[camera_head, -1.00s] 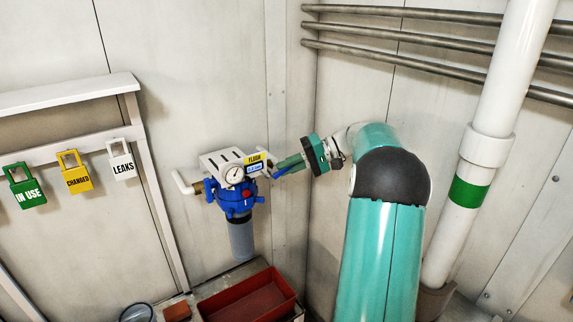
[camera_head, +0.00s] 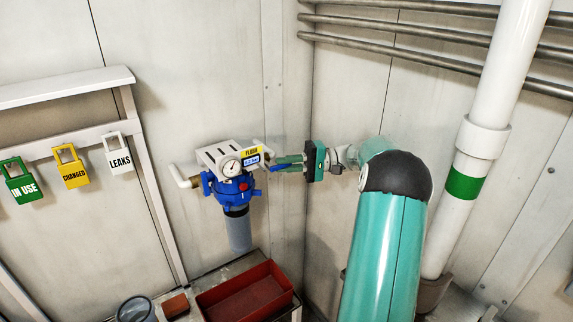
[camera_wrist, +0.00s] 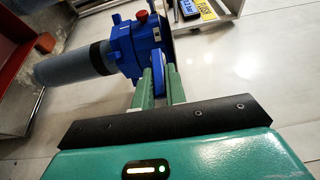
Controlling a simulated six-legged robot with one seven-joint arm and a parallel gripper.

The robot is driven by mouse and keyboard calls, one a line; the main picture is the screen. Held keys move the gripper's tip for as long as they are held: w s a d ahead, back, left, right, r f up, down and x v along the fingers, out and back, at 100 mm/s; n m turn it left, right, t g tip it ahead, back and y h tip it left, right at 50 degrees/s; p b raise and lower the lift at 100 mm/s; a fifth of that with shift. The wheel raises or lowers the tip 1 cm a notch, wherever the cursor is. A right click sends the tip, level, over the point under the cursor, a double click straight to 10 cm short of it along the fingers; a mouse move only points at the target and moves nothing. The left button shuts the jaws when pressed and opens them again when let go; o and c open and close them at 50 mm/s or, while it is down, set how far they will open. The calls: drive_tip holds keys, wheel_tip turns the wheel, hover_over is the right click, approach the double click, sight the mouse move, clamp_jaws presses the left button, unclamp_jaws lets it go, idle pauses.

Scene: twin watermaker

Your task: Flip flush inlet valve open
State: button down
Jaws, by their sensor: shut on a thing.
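The flush unit is a blue filter head (camera_head: 232,190) with a grey canister below and a white bracket with a gauge above, on the wall left of the corner. The filter head also shows in the wrist view (camera_wrist: 124,45). The blue valve handle (camera_head: 277,168) sticks out at the unit's right side, below the yellow FLUSH label (camera_head: 251,151). My gripper (camera_head: 280,162) reaches it from the right, roughly level. In the wrist view its green fingers (camera_wrist: 159,75) are shut on the blue handle (camera_wrist: 158,66), one on each side. The fingers partly hide the handle.
A red tray (camera_head: 248,292) lies below the unit. Green, yellow and white tags (camera_head: 70,166) hang on a rack at the left. Pipes (camera_head: 420,38) run along the right wall, and a thick white pipe (camera_head: 486,135) stands right of my arm.

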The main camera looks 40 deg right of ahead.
drive_tip(key=c, duration=1.7)
unclamp_jaws()
drive_tip(key=shift+w, duration=0.1)
drive_tip(key=shift+r, duration=0.25)
wheel_tip(320, 180, up, 3)
drive_tip(key=shift+f, duration=0.2)
drive_tip(key=s+a+r, duration=0.2)
drive_tip(key=s+r, duration=0.1)
drive_tip(key=s, duration=0.1)
drive_tip(key=s+a+r, duration=0.2)
drive_tip(key=s+r, duration=0.1)
drive_tip(key=s, duration=0.1)
drive_tip(key=s+a+r, duration=0.3)
drive_tip(key=s+r, duration=0.1)
drive_tip(key=shift+s, duration=0.15)
drive_tip(key=shift+f, duration=0.1)
